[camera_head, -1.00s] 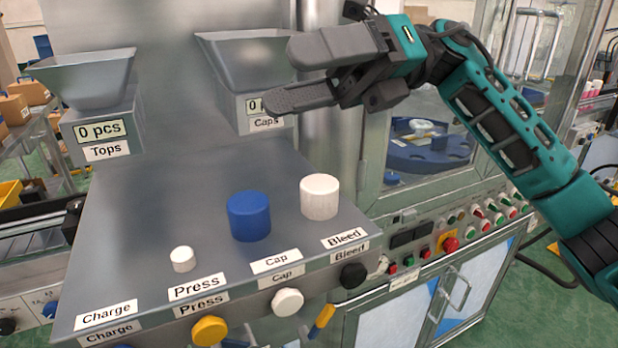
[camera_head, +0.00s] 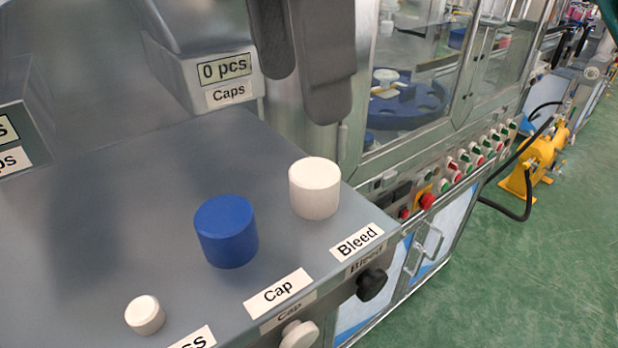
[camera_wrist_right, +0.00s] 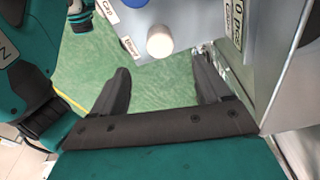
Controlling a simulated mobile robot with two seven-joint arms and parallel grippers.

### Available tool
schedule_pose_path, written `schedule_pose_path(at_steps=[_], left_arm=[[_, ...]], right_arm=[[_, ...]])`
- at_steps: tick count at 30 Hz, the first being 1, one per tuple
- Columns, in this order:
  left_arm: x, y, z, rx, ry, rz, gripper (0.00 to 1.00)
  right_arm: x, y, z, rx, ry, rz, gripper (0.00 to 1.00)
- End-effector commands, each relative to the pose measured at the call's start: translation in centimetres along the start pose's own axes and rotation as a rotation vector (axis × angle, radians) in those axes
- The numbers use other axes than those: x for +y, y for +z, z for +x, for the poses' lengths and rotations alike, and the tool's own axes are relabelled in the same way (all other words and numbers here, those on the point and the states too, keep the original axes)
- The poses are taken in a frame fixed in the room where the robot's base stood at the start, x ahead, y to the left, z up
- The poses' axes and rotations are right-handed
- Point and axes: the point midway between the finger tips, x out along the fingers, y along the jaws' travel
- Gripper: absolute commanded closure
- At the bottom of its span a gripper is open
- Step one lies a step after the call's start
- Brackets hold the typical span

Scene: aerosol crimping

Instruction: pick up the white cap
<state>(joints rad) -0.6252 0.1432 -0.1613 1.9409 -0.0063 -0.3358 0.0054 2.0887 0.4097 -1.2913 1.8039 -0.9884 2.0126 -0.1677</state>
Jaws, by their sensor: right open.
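A white cylindrical cap (camera_head: 314,188) stands upright on the grey sloped panel behind the "Bleed" label. A blue cap (camera_head: 226,232) stands to its left, and a smaller white piece (camera_head: 145,315) stands further left and nearer. My right gripper (camera_head: 302,98) is open and empty, its two dark fingers pointing down above the white cap, apart from it. In the right wrist view the white cap (camera_wrist_right: 159,42) shows beyond the gap between the open fingertips (camera_wrist_right: 160,66). My left gripper is not in the head view.
The "Caps" chute box (camera_head: 215,80) stands at the back of the panel, left of the fingers. Black (camera_head: 372,284) and white (camera_head: 298,334) knobs stick out of the panel's front. A glazed machine cabinet (camera_head: 420,75) with a row of buttons stands to the right.

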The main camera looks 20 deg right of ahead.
Motion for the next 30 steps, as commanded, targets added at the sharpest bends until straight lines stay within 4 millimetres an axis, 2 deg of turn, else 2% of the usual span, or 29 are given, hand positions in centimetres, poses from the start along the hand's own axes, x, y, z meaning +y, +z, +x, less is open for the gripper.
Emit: schedule_pose_path(at_steps=[1,3,6,13,21,24,30], left_arm=[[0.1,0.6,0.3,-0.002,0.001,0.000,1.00],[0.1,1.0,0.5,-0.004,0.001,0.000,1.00],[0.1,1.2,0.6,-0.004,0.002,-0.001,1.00],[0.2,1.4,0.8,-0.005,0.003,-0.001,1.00],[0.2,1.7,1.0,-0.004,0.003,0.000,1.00],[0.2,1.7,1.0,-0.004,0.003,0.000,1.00],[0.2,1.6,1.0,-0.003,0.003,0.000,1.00]], right_arm=[[0.0,0.1,1.6,-0.001,0.005,-0.003,0.23],[0.0,0.1,2.8,-0.002,0.005,-0.003,0.23],[0.0,0.1,4.2,-0.003,0.004,-0.002,0.23],[0.0,0.0,5.7,-0.005,0.003,-0.001,0.23],[0.1,-0.3,9.4,-0.004,0.003,0.001,0.23],[0.1,-0.2,10.1,-0.005,0.001,0.001,0.23],[0.1,-0.2,10.2,-0.005,0.001,0.000,0.23]])
